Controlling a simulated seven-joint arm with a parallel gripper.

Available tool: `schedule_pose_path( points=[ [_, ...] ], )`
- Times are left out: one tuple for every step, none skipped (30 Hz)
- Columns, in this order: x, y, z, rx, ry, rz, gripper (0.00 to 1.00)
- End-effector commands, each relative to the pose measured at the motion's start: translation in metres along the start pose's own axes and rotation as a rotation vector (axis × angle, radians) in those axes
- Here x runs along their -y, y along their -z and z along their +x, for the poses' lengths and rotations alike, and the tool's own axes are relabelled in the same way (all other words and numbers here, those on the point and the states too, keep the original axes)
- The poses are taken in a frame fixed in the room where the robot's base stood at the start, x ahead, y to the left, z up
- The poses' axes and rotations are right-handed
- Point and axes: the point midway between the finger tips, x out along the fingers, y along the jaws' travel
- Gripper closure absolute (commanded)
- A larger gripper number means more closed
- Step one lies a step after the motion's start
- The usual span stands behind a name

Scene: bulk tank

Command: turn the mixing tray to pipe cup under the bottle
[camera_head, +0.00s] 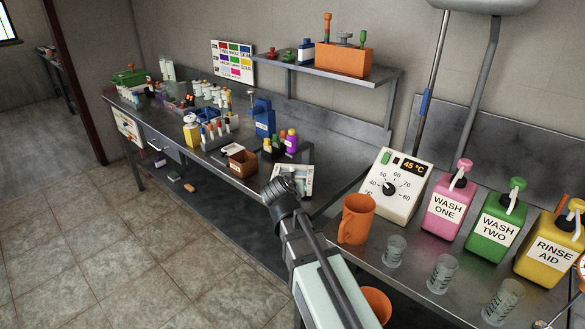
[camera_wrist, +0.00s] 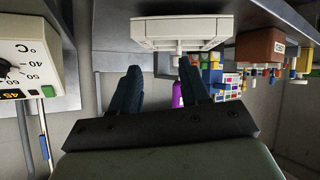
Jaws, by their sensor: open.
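A pale tray (camera_head: 306,178), which looks like the mixing tray, sits on the metal bench just beyond my gripper (camera_head: 280,187). It also shows in the wrist view (camera_wrist: 182,30), upside down, beyond my fingertips. My gripper (camera_wrist: 160,72) is open, with nothing between its dark fingers. My gripper hides part of the tray in the head view. Its cups and their labels are too small to read, so which cup is under a bottle cannot be told. A purple bottle (camera_head: 291,142) stands behind the tray and partly shows between my fingers in the wrist view (camera_wrist: 178,95).
An orange jug (camera_head: 356,220), a temperature box (camera_head: 398,185) and clear beakers (camera_head: 394,251) stand to the right. Pink (camera_head: 450,200), green (camera_head: 497,225) and yellow (camera_head: 550,248) bottles are further right. A brown box (camera_head: 243,163) is left of the tray. A shelf (camera_head: 340,72) hangs behind.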

Motion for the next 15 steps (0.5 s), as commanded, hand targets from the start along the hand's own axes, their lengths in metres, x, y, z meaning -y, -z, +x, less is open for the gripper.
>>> schedule_pose_path(
  points=[
    [0.003,0.010,-0.001,-0.054,0.017,0.016,0.54],
    [0.005,0.016,-0.001,-0.081,0.029,0.029,0.54],
    [0.008,0.023,-0.001,-0.112,0.044,0.044,0.54],
    [0.011,0.027,-0.002,-0.130,0.056,0.057,0.54],
    [0.013,0.029,-0.002,-0.144,0.067,0.072,0.54],
    [0.015,0.033,-0.003,-0.158,0.082,0.091,0.54],
    [0.016,0.034,-0.003,-0.164,0.089,0.106,0.54],
    [0.017,0.035,-0.003,-0.167,0.093,0.116,0.54],
    [0.017,0.035,-0.002,-0.165,0.093,0.126,0.54],
    [0.017,0.035,0.000,-0.164,0.093,0.131,0.54],
    [0.017,0.035,0.001,-0.163,0.093,0.134,0.54],
    [0.018,0.036,0.004,-0.163,0.093,0.135,0.54],
    [0.018,0.036,0.007,-0.162,0.093,0.135,0.54],
    [0.018,0.037,0.011,-0.162,0.092,0.135,0.54],
    [0.019,0.038,0.016,-0.161,0.092,0.135,0.54]
  ],
)
